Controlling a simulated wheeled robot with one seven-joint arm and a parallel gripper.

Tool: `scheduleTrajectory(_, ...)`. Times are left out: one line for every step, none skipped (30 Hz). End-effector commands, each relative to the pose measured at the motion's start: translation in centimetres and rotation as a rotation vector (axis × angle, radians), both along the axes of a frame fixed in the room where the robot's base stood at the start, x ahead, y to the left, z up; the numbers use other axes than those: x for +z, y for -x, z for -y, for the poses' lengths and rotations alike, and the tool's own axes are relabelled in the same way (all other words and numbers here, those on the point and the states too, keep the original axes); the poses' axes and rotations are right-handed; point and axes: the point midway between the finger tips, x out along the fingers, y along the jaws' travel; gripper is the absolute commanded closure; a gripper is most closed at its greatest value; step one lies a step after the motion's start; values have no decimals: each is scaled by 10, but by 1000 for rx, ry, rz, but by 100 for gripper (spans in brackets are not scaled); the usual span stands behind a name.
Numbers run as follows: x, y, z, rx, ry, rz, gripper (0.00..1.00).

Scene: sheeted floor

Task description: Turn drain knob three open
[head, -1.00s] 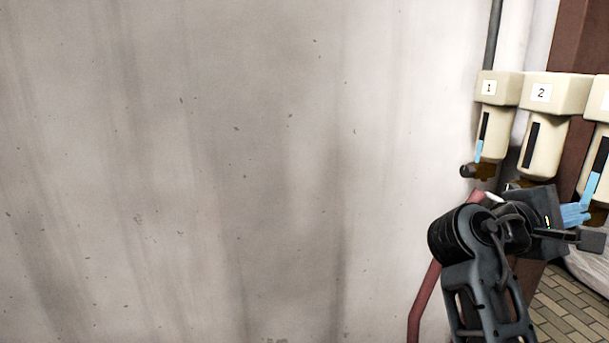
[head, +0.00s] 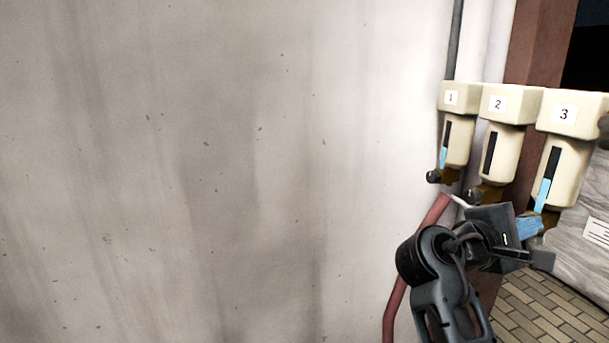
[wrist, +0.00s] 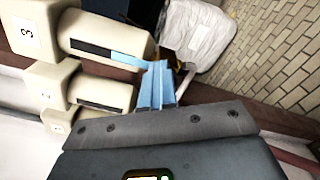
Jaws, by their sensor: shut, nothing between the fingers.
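Unit three (head: 568,150) is a cream filter housing labelled 3, at the right of the head view. Its dark sight window shows blue in the lower part. A brown drain fitting (head: 549,216) is at its bottom; its knob is mostly hidden behind my fingers, so I cannot tell how it is turned. My gripper (head: 538,226) has its blue fingers shut and empty, just below and in front of that fitting. In the wrist view, my fingers (wrist: 156,72) point at the bottom end of unit three (wrist: 105,38); contact with the knob cannot be told.
Units one (head: 458,125) and two (head: 500,140) hang to the left, with dark knobs below. A red pipe (head: 412,250) runs beside my arm. A wrapped bale (head: 585,235) stands on the tiled floor (head: 535,310) at the right. The pale wall fills the left.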

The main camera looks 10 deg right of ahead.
Motion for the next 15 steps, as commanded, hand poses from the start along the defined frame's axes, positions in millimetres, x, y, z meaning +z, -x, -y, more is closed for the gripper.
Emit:
scheduleTrajectory(-9, 7, 14, -34, -13, -17, 100)
scheduleTrajectory(-10, 7, 14, -34, -13, -17, 100)
scheduleTrajectory(-10, 8, 14, -35, -13, -16, 100)
scheduleTrajectory(-10, 8, 14, -35, -13, -16, 100)
scheduleTrajectory(-11, 8, 14, -35, -13, -16, 100)
scheduleTrajectory(-11, 8, 14, -35, -12, -16, 100)
scheduleTrajectory(-11, 9, 15, -35, -12, -16, 100)
scheduleTrajectory(-12, 9, 15, -35, -12, -16, 100)
scheduleTrajectory(-13, 9, 14, -35, -12, -17, 100)
scheduleTrajectory(-13, 9, 15, -36, -12, -17, 100)
scheduleTrajectory(-14, 9, 15, -36, -11, -16, 100)
scheduleTrajectory(-14, 10, 15, -36, -11, -16, 100)
scheduleTrajectory(-15, 10, 15, -36, -11, -16, 100)
scheduleTrajectory(-15, 10, 15, -36, -11, -16, 100)
scheduleTrajectory(-16, 10, 15, -36, -11, -16, 100)
